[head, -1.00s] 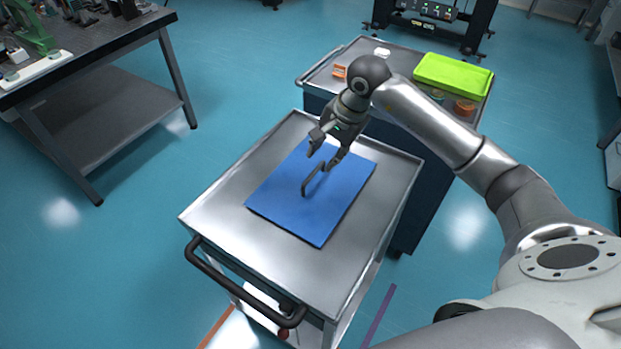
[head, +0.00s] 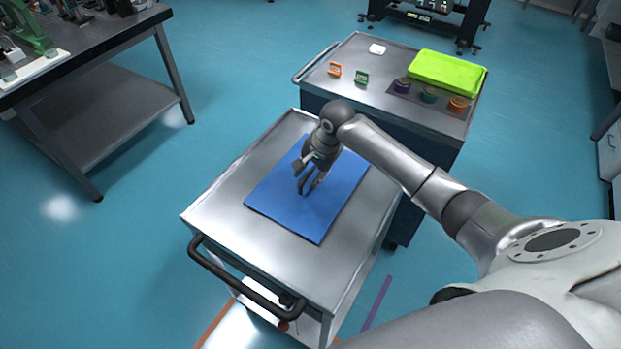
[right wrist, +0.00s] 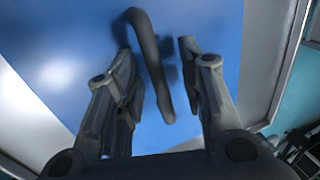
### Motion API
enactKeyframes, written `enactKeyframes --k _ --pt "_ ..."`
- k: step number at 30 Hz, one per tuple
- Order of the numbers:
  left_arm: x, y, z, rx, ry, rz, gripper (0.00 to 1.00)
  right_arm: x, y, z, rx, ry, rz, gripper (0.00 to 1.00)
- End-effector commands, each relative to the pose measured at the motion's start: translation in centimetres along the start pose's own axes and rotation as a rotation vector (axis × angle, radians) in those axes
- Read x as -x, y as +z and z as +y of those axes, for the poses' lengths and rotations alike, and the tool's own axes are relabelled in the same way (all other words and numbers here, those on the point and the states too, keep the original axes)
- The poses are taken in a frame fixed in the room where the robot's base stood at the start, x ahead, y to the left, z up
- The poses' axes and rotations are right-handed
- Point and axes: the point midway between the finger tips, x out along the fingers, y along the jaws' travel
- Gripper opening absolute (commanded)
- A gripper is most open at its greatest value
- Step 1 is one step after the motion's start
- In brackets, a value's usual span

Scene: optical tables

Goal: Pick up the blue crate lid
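The blue crate lid (head: 293,213) lies flat on top of the metal cart (head: 218,205); its blue surface fills much of the right wrist view (right wrist: 206,22). A dark bar handle stands up from the lid and shows in the right wrist view (right wrist: 150,60). My right gripper (head: 308,178) is low over the lid at the handle. In the right wrist view its two fingers (right wrist: 158,62) are open on either side of the handle, with a gap visible to the right finger. My left gripper is not in view.
A second cart (head: 392,75) behind holds a green tray (head: 446,72), several small round pots and small orange and green items. A dark workbench (head: 105,50) stands at the left. The cart's black push handle (head: 240,285) juts toward the front. Open floor lies between bench and cart.

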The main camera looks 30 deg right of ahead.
Motion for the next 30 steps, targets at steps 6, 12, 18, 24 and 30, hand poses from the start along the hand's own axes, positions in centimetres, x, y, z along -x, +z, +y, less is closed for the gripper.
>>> enactKeyframes --k 6,12,18,24,30 --pt "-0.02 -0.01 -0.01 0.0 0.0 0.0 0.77 -0.11 -0.03 0.01 0.0 -0.001 0.001 0.36" --pt "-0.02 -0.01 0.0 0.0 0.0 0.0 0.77 -0.07 -0.03 0.0 0.0 -0.001 0.001 0.1" --pt "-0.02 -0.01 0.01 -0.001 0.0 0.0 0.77 -0.06 -0.03 0.0 0.0 0.0 0.0 0.0" --pt "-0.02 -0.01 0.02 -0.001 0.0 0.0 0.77 -0.02 -0.04 -0.04 0.0 -0.001 0.001 0.0" --pt "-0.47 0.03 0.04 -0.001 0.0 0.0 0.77 0.44 -0.13 -0.24 0.002 -0.003 0.003 0.0"
